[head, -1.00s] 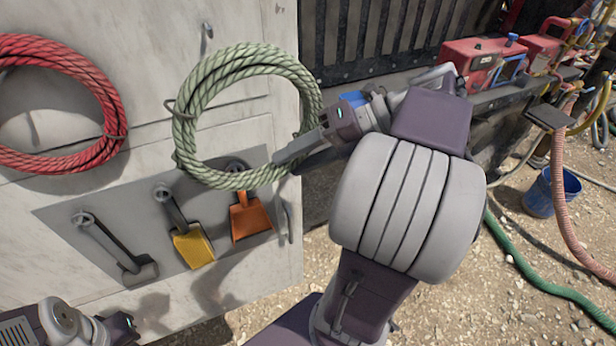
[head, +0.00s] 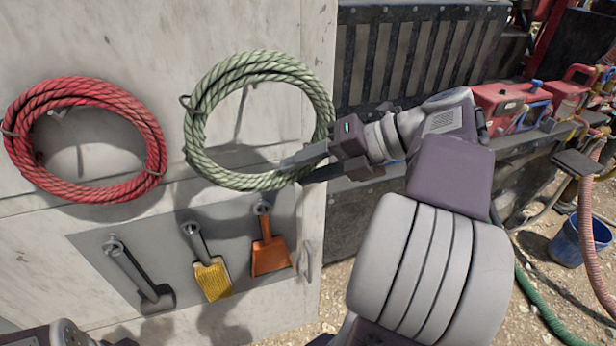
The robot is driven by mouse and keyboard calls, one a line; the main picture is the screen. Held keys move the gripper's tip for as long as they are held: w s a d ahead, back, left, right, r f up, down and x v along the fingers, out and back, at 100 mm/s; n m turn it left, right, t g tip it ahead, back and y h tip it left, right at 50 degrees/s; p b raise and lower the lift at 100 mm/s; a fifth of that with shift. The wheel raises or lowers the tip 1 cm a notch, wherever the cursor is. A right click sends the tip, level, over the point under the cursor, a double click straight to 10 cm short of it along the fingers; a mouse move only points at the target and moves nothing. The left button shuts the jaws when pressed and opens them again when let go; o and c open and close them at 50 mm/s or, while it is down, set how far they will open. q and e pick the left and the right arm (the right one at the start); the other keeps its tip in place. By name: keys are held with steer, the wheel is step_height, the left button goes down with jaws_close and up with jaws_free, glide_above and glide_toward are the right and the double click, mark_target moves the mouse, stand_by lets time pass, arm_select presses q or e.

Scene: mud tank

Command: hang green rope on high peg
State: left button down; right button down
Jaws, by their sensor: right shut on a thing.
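The green rope (head: 208,166) is a pale green coil in front of the pale wall panel, at the upper middle. My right gripper (head: 304,164) is shut on the coil's lower right side, coming in from the right. The high peg is not plainly visible. A thin dark line, perhaps its shadow, shows inside the coil, and the coil's upper strands may cover the peg. I cannot tell whether the rope rests on it. My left gripper (head: 122,342) barely shows at the bottom left edge, with its jaws out of view.
A red rope coil (head: 150,130) hangs on the panel at left, with a peg (head: 58,113) inside it. Below hang a grey tool (head: 140,280), a yellow brush (head: 212,279) and an orange scoop (head: 270,256). Red machines (head: 505,103) and a blue bucket (head: 568,243) stand at right.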

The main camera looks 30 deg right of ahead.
steer(key=shift+w+d+f, duration=0.1)
steer(key=shift+w+d, duration=0.35)
steer(key=shift+w, duration=0.3)
steer(key=shift+w+d+f+b, duration=0.15)
steer(key=shift+w+b, duration=0.5)
steer(key=shift+w, duration=0.6)
steer(key=w, duration=0.1)
steer(key=w+f, duration=0.1)
steer(key=w, duration=0.1)
steer(key=shift+d+f+p, duration=0.3)
steer(key=shift+d, duration=0.1)
steer(key=c, duration=0.8)
jaws_free()
steer(key=shift+s, duration=0.1)
